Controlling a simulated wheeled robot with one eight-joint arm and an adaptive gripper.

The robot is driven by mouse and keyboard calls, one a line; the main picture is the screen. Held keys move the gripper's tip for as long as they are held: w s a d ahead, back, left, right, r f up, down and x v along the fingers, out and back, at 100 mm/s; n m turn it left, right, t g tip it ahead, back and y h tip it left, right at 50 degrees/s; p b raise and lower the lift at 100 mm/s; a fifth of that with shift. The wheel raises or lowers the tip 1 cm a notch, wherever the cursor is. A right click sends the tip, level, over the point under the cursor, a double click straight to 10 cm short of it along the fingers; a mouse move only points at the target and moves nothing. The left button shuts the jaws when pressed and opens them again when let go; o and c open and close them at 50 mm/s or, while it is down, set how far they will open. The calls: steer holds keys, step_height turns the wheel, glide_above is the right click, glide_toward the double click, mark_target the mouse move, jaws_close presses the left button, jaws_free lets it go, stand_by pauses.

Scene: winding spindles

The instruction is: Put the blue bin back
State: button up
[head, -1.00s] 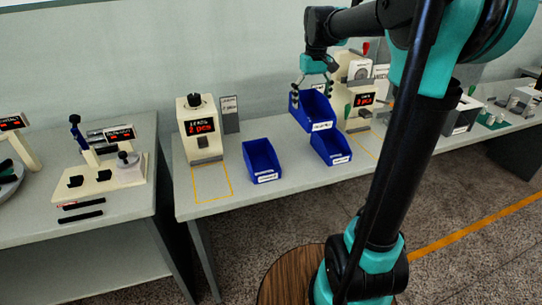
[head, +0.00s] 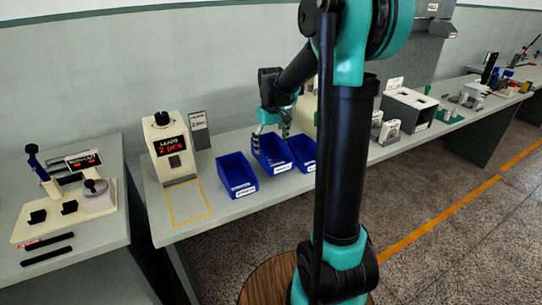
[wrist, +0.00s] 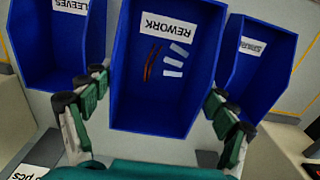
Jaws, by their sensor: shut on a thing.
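My gripper (head: 273,120) is shut on the blue bin (head: 271,160) labelled REWORK, at its back edge.
One blue bin (head: 236,178) is on the left and another (head: 302,155) on the right, partly behind my arm. A cream LEADS station (head: 171,148) and a yellow-outlined bare area (head: 190,205) are further left. Fixtures (head: 410,108) stand right along the bench.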

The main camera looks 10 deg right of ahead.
mark_target(271, 158)
steer(key=shift+f, duration=2.25)
steer(key=o, duration=1.2)
steer(key=shift+f, duration=0.1)
steer(key=shift+c, duration=0.2)
step_height(271, 158, up, 12)
steer(key=s+d+f+m+t, duration=0.1)
steer(key=s+d+f+t, duration=0.1)
steer(key=s+f, duration=0.6)
steer(key=s+d+f+m+t, duration=0.2)
steer(key=s+f, duration=0.5)
steer(key=s, duration=0.8)
steer(key=shift+d+f+m, duration=0.2)
steer(key=shift+f+m, duration=0.1)
steer(key=shift+f, duration=0.05)
